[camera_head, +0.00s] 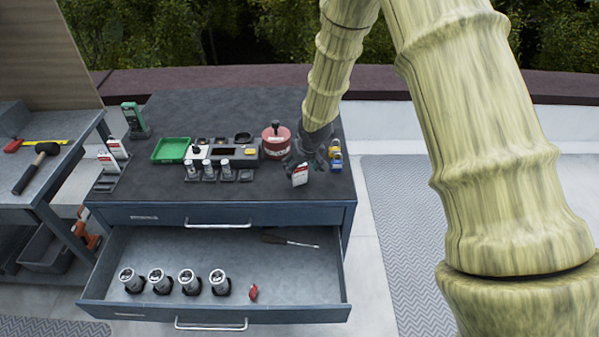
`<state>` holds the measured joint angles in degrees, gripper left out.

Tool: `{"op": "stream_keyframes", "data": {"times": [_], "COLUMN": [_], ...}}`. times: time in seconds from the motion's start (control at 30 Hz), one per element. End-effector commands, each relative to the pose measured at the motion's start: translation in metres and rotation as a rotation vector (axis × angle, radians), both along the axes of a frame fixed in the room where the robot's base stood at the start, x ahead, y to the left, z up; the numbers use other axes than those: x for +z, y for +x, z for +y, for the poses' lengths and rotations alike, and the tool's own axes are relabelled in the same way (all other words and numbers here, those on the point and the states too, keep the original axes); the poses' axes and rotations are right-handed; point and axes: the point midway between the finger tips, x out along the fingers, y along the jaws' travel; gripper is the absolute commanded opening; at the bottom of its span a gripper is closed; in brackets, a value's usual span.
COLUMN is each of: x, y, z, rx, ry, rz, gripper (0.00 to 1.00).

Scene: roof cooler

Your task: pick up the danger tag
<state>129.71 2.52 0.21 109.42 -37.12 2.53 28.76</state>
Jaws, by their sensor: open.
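A small white tag with a red top band (300,174), which looks like a danger tag, stands near the front right of the dark cabinet top (160,187). Its print is too small to read. My gripper (306,158) is dark, open and pointing down, directly behind and above this tag in the picture. I cannot tell whether its fingers touch the tag or stand around it. Similar red and white tags (108,162) stand at the cabinet's left edge, with another (118,149) behind them.
A red canister (276,142) stands left of my gripper; yellow and blue padlocks (336,158) stand right. A green tray (171,150) and several gauges and small parts lie further left.

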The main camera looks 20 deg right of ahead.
Motion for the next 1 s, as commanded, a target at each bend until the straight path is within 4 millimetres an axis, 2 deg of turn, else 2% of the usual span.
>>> {"op": "stream_keyframes", "data": {"times": [0.3,0.63,0.87,1.0], "x": [-0.022,-0.025,-0.025,-0.025], "y": [0.009,0.011,0.010,0.010], "z": [0.001,0.001,0.001,0.001], "rx": [0.000,0.000,0.000,0.000], "ry": [0.000,0.000,0.000,0.000], "rz": [0.000,0.000,0.000,0.000], "gripper": [0.70,0.70,0.28,0.26]}}
